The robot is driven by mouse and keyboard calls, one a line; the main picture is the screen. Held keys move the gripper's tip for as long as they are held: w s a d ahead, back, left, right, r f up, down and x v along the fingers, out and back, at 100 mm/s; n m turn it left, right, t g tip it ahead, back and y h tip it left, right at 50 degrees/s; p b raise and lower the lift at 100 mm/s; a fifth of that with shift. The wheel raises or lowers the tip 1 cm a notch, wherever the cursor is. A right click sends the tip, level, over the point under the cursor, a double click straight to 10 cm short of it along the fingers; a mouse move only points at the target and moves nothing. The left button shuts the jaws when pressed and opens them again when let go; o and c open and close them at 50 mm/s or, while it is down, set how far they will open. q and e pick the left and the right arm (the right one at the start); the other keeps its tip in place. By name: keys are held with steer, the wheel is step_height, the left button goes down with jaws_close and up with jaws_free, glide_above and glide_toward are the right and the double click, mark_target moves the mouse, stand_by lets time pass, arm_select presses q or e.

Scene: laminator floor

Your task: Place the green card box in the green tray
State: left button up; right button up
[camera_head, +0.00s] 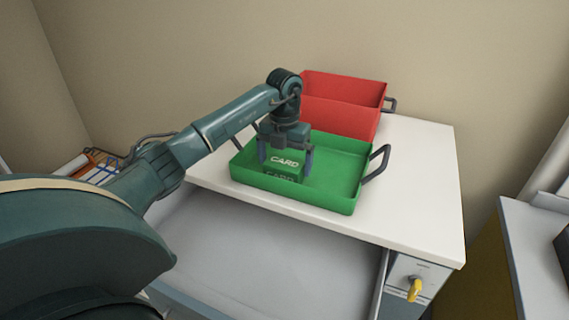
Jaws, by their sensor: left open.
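The green card box (284,165), marked CARD, is inside the green tray (330,197) toward its left side. My left gripper (285,163) is open directly above the box, with its fingers pointing down at either side of it. I cannot tell whether the fingers touch the box. The green tray sits on the white tabletop and has dark side handles. The box's far side is hidden by the gripper. My right gripper is not in view.
A red tray (342,118) stands behind the green tray, against the wall side. The white tabletop (420,190) is clear at the right. An open grey drawer (265,255) is below the front edge. A yellow key tag (414,289) hangs at the front right.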

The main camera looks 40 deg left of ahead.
mark_target(285, 162)
arm_select(q)
step_height(285, 162, up, 11)
stand_by(0.3)
stand_by(0.5)
